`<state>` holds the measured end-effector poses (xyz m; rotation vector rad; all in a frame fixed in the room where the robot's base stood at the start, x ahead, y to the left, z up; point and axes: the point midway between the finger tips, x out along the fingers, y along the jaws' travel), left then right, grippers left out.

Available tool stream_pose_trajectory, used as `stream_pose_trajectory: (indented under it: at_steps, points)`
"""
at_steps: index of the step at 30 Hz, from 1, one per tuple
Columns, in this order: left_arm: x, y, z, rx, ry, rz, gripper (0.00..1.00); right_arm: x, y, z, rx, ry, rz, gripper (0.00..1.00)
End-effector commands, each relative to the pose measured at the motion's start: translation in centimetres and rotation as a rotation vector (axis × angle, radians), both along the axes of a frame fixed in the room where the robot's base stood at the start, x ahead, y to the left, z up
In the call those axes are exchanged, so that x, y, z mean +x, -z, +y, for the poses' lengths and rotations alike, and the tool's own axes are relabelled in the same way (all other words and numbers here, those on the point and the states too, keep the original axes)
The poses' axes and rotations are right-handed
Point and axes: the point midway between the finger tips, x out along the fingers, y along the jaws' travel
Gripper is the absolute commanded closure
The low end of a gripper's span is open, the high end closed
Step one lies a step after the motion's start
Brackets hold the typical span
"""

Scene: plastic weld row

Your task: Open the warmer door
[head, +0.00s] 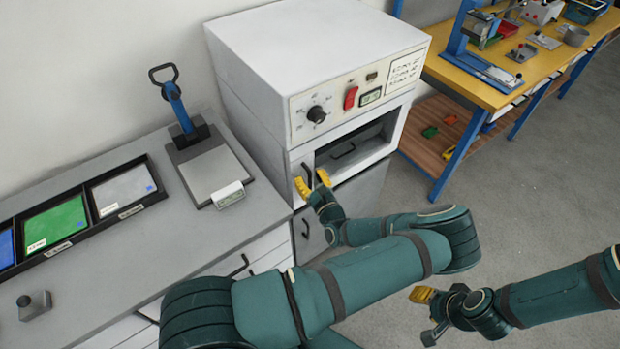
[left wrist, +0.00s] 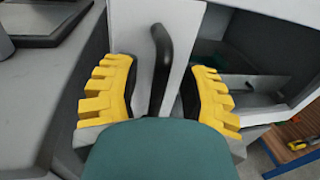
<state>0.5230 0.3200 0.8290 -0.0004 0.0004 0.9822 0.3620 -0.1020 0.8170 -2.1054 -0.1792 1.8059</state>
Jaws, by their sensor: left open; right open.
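The white warmer (head: 262,75) stands at the back centre. My left gripper (head: 313,183) is open at the handle. In the left wrist view the black handle (left wrist: 160,62) stands between the two yellow fingers of the left gripper (left wrist: 157,95), with gaps on both sides. My right gripper (head: 427,317) is open and empty, low at the right over the floor.
Inside the chamber is a tray with a dark handle (head: 343,151). A grey counter (head: 120,265) with a press (head: 190,135) and colored bins lies left. A yellow-topped bench (head: 470,82) stands right. The floor (head: 530,170) right of the warmer is clear.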

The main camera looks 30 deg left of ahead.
Motion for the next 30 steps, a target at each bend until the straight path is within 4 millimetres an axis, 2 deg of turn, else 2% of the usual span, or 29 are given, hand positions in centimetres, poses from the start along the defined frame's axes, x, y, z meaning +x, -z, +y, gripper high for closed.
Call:
stream_pose_trajectory:
  at_steps: [8,9,13,23,30]
  points:
    - [0.1,0.0,0.2,0.0,0.0,0.0,0.57,0.0,0.0,0.0,0.0,0.0,0.0,0.53]
    - [0.1,0.0,0.2,0.0,0.0,0.0,0.54,0.0,0.0,0.0,0.0,0.0,0.0,0.53]
    - [0.1,0.0,0.2,0.0,0.0,0.0,0.99,0.0,0.0,0.0,0.0,0.0,0.0,0.53]
    - [0.0,0.0,-0.2,-0.001,-0.007,-0.001,1.0,0.0,0.2,0.0,0.0,0.0,0.001,0.53]
    - [-0.7,0.2,-2.8,-0.005,-0.068,-0.004,1.0,-0.4,1.3,0.1,0.002,-0.006,0.008,0.53]
